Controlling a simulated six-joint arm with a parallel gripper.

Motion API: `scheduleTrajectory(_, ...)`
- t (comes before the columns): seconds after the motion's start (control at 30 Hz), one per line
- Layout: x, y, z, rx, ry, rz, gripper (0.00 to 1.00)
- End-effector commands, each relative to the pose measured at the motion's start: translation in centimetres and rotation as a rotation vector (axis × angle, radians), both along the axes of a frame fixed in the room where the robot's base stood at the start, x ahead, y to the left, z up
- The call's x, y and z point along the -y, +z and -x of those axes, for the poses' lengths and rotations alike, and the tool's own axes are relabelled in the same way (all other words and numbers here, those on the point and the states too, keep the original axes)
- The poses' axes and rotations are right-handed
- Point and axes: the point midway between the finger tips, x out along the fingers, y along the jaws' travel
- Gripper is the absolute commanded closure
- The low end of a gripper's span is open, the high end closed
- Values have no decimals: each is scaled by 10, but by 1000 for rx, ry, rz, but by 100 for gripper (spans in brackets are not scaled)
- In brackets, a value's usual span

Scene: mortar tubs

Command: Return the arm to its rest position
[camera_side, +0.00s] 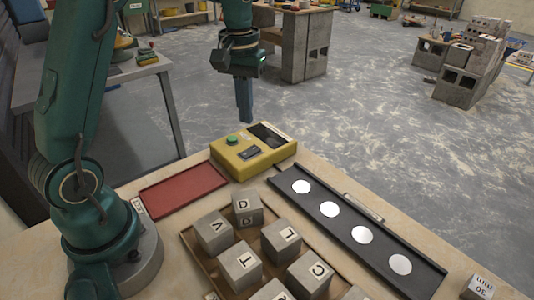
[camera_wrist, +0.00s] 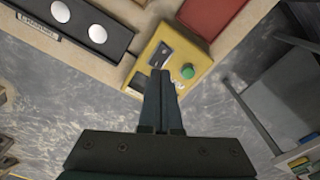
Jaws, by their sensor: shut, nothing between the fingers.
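My arm stands at the left of the table in the side view. My gripper (camera_side: 245,110) hangs pointing down in the air, above and behind the yellow box (camera_side: 252,151). Its fingers are together with nothing between them. In the wrist view, my gripper (camera_wrist: 160,75) shows its shut fingers in front of the yellow box (camera_wrist: 190,50), which has a green button and a dark panel. I cannot tell the exact height of the fingertips above the table.
A wooden tray (camera_side: 190,240) holds several lettered grey cubes. A black strip (camera_side: 345,226) with several white discs lies right of it. A red mat (camera_side: 184,190) lies left of the yellow box. A small labelled block (camera_side: 478,288) sits front right. Open floor lies behind the table.

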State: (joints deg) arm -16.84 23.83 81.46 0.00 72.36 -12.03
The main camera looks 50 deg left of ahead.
Motion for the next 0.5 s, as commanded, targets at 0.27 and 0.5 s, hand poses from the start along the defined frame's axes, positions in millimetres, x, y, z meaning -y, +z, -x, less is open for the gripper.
scheduleTrajectory(0.27,41,58,36,170,-122,-43,100)
scheduleTrajectory(0.5,72,73,89,311,-265,-75,100)
